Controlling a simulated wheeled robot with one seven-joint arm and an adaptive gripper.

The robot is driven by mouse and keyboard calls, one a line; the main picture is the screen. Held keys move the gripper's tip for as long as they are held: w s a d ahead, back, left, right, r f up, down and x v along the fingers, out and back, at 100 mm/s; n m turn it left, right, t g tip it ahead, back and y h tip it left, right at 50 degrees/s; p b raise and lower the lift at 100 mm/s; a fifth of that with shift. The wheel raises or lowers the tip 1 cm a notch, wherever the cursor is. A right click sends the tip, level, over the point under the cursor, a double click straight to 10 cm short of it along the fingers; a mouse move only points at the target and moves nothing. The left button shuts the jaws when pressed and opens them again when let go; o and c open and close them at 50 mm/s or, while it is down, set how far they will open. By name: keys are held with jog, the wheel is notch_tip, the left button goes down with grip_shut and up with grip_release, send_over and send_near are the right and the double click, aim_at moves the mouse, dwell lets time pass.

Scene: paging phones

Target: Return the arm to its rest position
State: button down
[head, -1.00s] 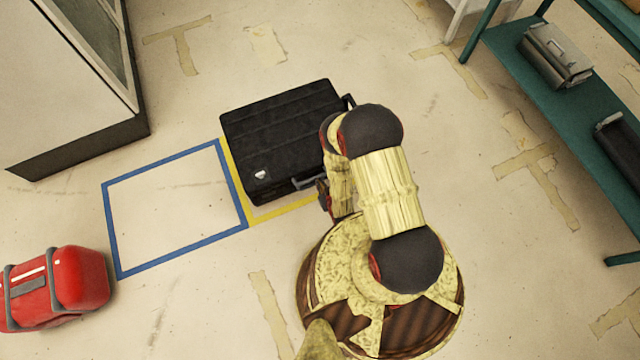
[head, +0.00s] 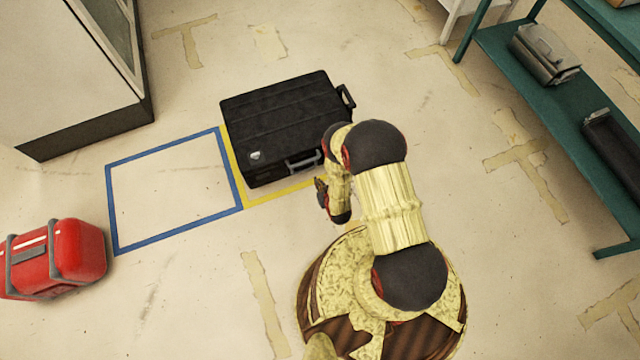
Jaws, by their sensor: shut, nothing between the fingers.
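My arm rises from my round base and is bent, its upper links folded over on the right of the picture. My gripper (head: 321,192) is a small dark shape at the arm's lower end, mostly hidden by the links. It is shut with nothing in it. It hangs just right of and below the black suitcase's handle corner, apart from the case as far as I can see. The black suitcase (head: 280,120) lies flat on the floor, covering most of the yellow taped square (head: 262,197).
The blue taped square (head: 165,243) left of the suitcase is empty. A red bag (head: 75,252) lies at the lower left. A white cabinet (head: 60,80) stands at the upper left. A teal shelf (head: 560,120) with a grey case (head: 542,55) and a black case stands at right.

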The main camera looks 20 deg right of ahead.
jog(key=s+f+g, duration=0.2)
jog(key=s+g, duration=0.2)
jog(key=s, duration=0.4)
jog(key=s+f+g, duration=0.3)
jog(key=s+g, duration=0.2)
jog(key=s, duration=0.4)
jog(key=w+r+g+p, duration=0.1)
jog(key=w+r+g, duration=0.1)
jog(key=r, duration=2)
jog(key=w+r+g+p, duration=0.2)
jog(key=r, duration=2.1)
jog(key=s+a+r+t+p, duration=0.1)
jog(key=s+r, duration=0.3)
jog(key=r, duration=1.1)
jog(key=s+a+r+t+p, duration=0.1)
jog(key=s+r+t, duration=0.3)
jog(key=r, duration=1.1)
jog(key=s+a+r+t+p, duration=0.1)
jog(key=s+r+t+p, duration=0.1)
jog(key=r, duration=1.3)
jog(key=shift+s+r+t, duration=0.25)
jog(key=shift+s+t, duration=0.35)
jog(key=shift+s, duration=0.3)
